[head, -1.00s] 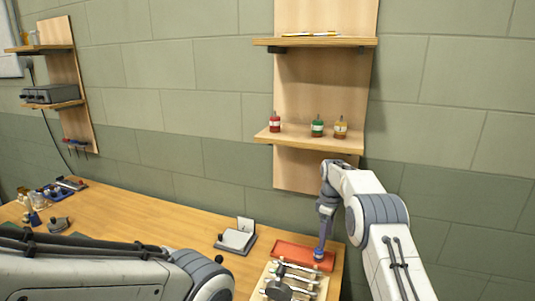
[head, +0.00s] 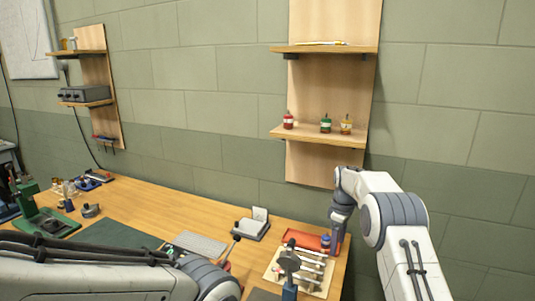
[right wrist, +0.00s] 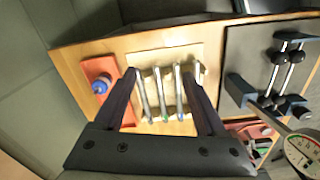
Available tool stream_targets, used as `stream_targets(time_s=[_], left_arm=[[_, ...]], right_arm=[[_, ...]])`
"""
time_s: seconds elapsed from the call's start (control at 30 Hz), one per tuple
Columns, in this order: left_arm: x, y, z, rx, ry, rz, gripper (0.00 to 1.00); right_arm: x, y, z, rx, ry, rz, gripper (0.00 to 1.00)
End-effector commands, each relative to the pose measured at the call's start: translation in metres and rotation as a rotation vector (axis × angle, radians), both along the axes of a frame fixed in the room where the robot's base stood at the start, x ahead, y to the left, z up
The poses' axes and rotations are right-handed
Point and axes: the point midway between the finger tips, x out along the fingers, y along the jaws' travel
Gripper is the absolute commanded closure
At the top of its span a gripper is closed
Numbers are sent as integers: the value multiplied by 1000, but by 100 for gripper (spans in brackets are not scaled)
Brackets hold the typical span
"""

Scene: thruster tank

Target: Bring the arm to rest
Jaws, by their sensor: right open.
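My right gripper (head: 337,243) is at the right end of the bench in the head view. The bottle also shows in the head view (head: 325,241), on the red tray (head: 300,237) just left of the gripper. My left arm crosses the lower left; its gripper does not show.
A dial gauge (head: 289,262) on a stand rises in front of the tool rack (head: 318,272). A shelf (head: 322,135) with red, green and yellow bottles hangs behind. A green mat (head: 120,234) and a grey keyboard-like plate (head: 199,244) lie on the bench (head: 160,205).

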Motion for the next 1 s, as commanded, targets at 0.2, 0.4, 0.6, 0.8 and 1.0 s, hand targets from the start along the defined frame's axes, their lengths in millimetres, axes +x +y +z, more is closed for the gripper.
stream_targets(time_s=[0.2, 0.4, 0.6, 0.8, 1.0], left_arm=[[0, 0, 0, -1, -1, 0, 100], [0, 0, 0, -1, -1, 0, 100], [0, 0, 0, 0, 0, 0, 100], [0, 0, 0, -1, -1, 0, 100], [0, 0, 0, -1, -1, 0, 100]], right_arm=[[-13, 0, 12, 0, -21, -77, 26], [-35, 7, 24, 3, -45, -179, 26], [-81, 16, 40, 15, -88, -348, 26], [-158, 26, 48, 41, -138, -565, 26], [-227, 32, 45, 72, -175, -739, 26]])
